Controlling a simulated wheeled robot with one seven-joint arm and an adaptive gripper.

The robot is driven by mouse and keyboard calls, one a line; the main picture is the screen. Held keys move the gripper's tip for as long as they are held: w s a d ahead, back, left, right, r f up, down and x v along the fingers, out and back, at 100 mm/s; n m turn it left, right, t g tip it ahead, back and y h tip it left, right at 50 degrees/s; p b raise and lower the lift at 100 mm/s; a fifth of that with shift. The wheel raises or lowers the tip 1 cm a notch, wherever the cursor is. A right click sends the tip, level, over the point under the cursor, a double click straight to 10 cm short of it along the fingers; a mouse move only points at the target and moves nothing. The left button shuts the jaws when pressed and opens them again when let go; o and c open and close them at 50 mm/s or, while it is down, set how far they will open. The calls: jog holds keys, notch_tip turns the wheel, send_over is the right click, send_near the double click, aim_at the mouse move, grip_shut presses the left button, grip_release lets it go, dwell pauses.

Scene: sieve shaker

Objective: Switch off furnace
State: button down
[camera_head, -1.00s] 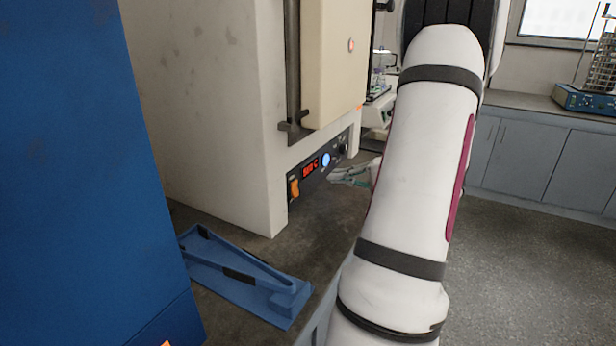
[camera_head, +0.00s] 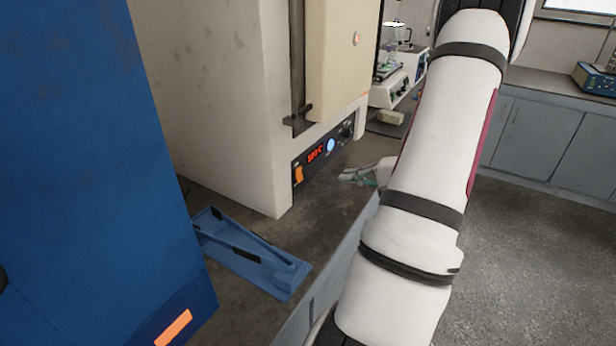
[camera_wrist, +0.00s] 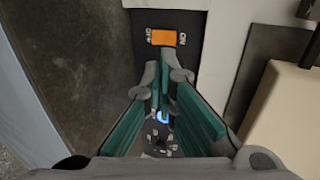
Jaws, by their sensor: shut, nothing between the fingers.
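The furnace (camera_head: 235,110) is a large off-white box on the dark bench. Its low black control panel (camera_head: 322,158) carries a lit orange rocker switch (camera_head: 298,175), a red digital display (camera_head: 315,153), a blue-lit button (camera_head: 331,145) and a dark knob. In the wrist view the orange switch (camera_wrist: 164,37) lies between the labels OFF on the left and ON on the right. My gripper (camera_head: 350,175) is in front of the panel, to the right of the switch. Its teal fingers (camera_wrist: 165,75) are shut and empty, with the tips just below the switch in the wrist view. Contact is not visible.
A blue tray-like stand (camera_head: 250,255) lies on the bench in front of the furnace. A tall blue cabinet (camera_head: 90,150) with an orange switch (camera_head: 173,327) fills the left. The furnace's cream door (camera_head: 345,60) overhangs the panel. Open floor (camera_head: 540,240) lies at right.

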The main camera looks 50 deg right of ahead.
aim_at(299, 177)
jog(key=shift+w, duration=0.1)
jog(key=x, duration=1.3)
jog(key=shift+w+f, duration=0.15)
jog(key=shift+w, duration=0.25)
jog(key=shift+w+f+t+b, duration=0.3)
jog(key=shift+f+t+b, duration=0.15)
jog(key=shift+b, duration=0.75)
jog(key=t+b, duration=0.1)
jog(key=b, duration=0.2)
jog(key=shift+w+f, duration=0.1)
jog(key=shift+w, duration=0.05)
jog(key=shift+r, duration=0.25)
